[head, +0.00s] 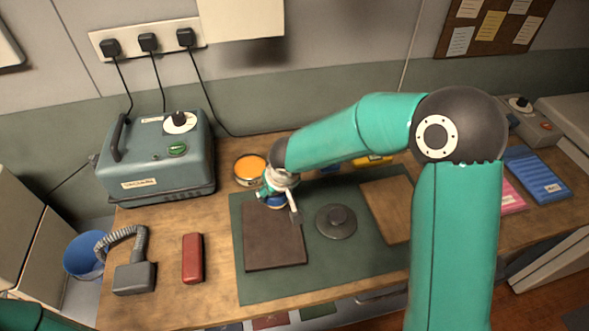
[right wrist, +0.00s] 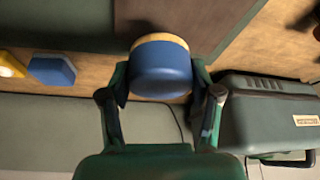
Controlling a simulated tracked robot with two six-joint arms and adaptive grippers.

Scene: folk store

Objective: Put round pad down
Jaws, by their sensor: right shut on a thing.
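The round pad is a blue cylinder with a pale tan layer on one face; it shows in the right wrist view (right wrist: 160,78). In the head view only a blue part of it (head: 277,203) shows below my right gripper (head: 278,192). My right gripper is shut on its sides. It is over the back edge of the green mat (head: 265,285), at the back of the dark brown board (head: 272,240) and just right of the round tin with orange contents (head: 250,168). I cannot tell whether the pad touches anything below. My left gripper is out of view.
A grey-green machine (head: 160,160) stands at the back left, with a hose nozzle (head: 134,276) and a red case (head: 192,258) before it. A dark disc with a knob (head: 336,221) and a tan board (head: 390,207) lie on the mat. A yellow item (head: 374,160) is behind.

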